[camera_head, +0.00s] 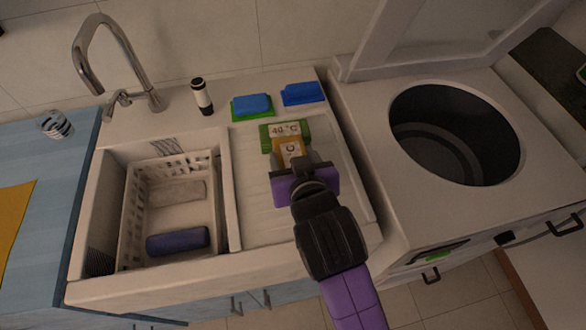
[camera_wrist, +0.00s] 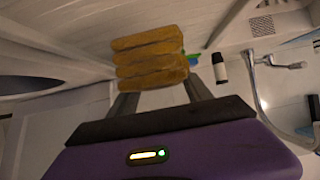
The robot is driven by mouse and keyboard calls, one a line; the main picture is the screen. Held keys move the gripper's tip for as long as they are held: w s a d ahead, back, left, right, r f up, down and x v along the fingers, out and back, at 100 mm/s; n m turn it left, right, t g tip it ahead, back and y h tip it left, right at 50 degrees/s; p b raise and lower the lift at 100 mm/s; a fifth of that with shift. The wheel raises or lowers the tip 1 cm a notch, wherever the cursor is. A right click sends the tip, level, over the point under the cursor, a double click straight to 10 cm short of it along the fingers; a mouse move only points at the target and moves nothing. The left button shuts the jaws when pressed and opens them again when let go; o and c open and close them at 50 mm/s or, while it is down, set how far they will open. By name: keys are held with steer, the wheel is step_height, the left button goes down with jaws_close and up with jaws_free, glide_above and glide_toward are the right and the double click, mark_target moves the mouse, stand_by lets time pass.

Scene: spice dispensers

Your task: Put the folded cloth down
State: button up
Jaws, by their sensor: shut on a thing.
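In the wrist view the folded cloth (camera_wrist: 148,60) shows as several stacked layers between my fingers. My gripper (camera_head: 296,165) is shut on it over the ribbed drainboard (camera_head: 258,213), right of the sink basin. The gripper's fingers also show in the wrist view (camera_wrist: 160,95). Whether the cloth touches the board or hangs just above it, I cannot tell.
A green piece labelled 40 °C (camera_head: 269,134) lies just behind the cloth. Two blue sponges (camera_head: 252,103) (camera_head: 302,93) sit on the back ledge, near a black-and-white bottle (camera_head: 202,97). The basin holds a white basket (camera_head: 130,215). An open washer (camera_head: 375,155) stands right. The front drainboard is clear.

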steer(key=shift+f, duration=2.3)
steer(key=shift+f, duration=0.2)
steer(key=o, duration=1.5)
steer(key=shift+c, duration=0.2)
steer(key=shift+r, duration=0.3)
steer(key=shift+s+d, duration=0.1)
steer(key=shift+s, duration=0.3)
steer(key=v, duration=1.1)
